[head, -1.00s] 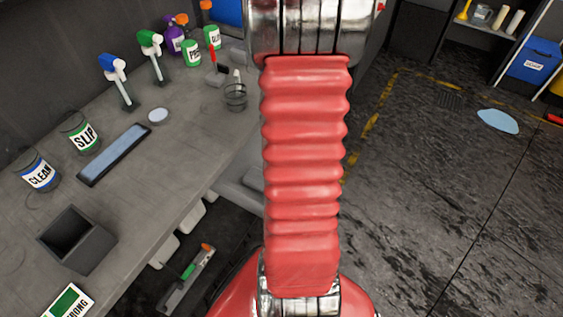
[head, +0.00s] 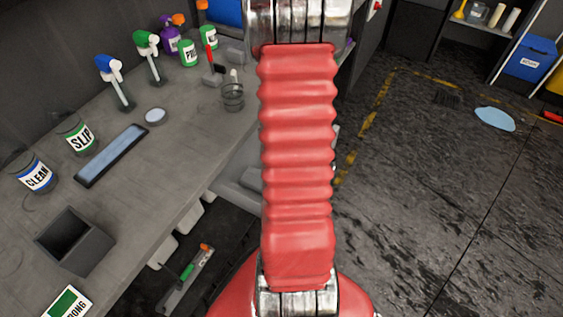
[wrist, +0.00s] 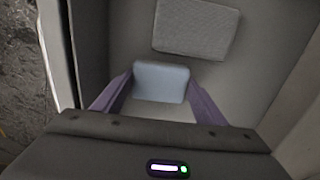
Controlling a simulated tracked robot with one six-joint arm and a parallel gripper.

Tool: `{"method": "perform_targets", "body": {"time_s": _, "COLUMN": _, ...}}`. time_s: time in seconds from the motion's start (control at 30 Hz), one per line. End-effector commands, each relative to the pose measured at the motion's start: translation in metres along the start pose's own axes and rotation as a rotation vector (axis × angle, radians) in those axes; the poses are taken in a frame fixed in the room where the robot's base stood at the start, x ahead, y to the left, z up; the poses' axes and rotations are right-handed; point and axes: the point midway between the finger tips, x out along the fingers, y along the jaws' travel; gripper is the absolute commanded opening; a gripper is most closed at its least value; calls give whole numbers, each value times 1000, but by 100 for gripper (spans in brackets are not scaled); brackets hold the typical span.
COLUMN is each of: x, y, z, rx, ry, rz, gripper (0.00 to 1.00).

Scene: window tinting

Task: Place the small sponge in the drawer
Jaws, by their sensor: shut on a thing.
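In the wrist view my gripper (wrist: 160,88) has two purple fingers shut on a small pale blue-grey sponge (wrist: 161,80), one finger at each side. The sponge is over the inside of an open grey drawer (wrist: 220,75). A larger, flat light-grey block (wrist: 196,28) lies in the drawer beyond the sponge. I cannot tell whether the held sponge touches the drawer bottom. In the head view my red arm hides the gripper and the sponge. A grey drawer part (head: 236,192) shows beside the arm, below the table edge.
The table (head: 140,190) holds a dark open box (head: 75,240), labelled cans (head: 37,173), a blue-topped tray (head: 110,155), several spray bottles and a wire cup (head: 233,97). In the wrist view the drawer's left wall (wrist: 88,50) is close to my gripper. Open floor (head: 430,200) lies right.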

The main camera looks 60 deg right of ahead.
Motion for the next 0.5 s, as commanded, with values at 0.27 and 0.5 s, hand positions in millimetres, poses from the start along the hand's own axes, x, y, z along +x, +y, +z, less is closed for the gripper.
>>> {"method": "perform_targets", "body": {"time_s": 0.27, "x": 2, "y": 0, "z": 0, "rx": 0, "ry": -1, "rz": 1, "gripper": 44}}
{"method": "perform_targets", "body": {"time_s": 0.5, "x": 2, "y": 0, "z": 0, "rx": 1, "ry": 0, "rz": 0, "gripper": 82}}
